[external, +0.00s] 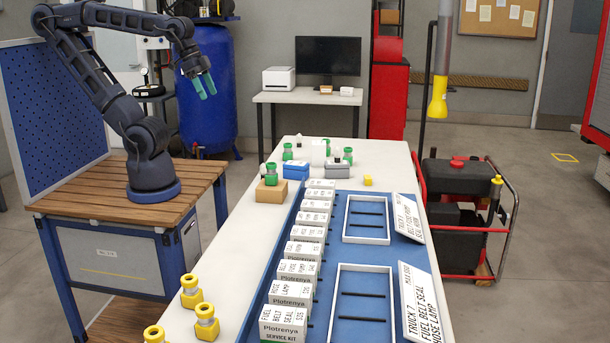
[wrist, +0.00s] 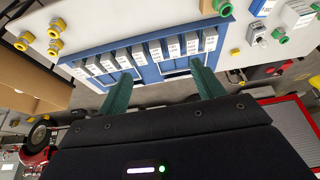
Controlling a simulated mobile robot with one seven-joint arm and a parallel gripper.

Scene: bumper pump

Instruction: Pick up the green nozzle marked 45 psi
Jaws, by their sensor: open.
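Several green-collared nozzles stand at the far end of the white table in the external view. Any psi marks are too small to read, so I cannot tell which is 45 psi. My gripper (external: 204,87) is open and empty, raised left of the table's far end and apart from the nozzles. In the wrist view its green fingers (wrist: 161,72) are spread; a green part (wrist: 280,35) shows at upper right.
A blue tray (external: 328,225) holds a row of white labelled boxes (external: 297,269) and two white frames. Yellow fittings (external: 206,322) stand at the near left of the white table (external: 220,258).

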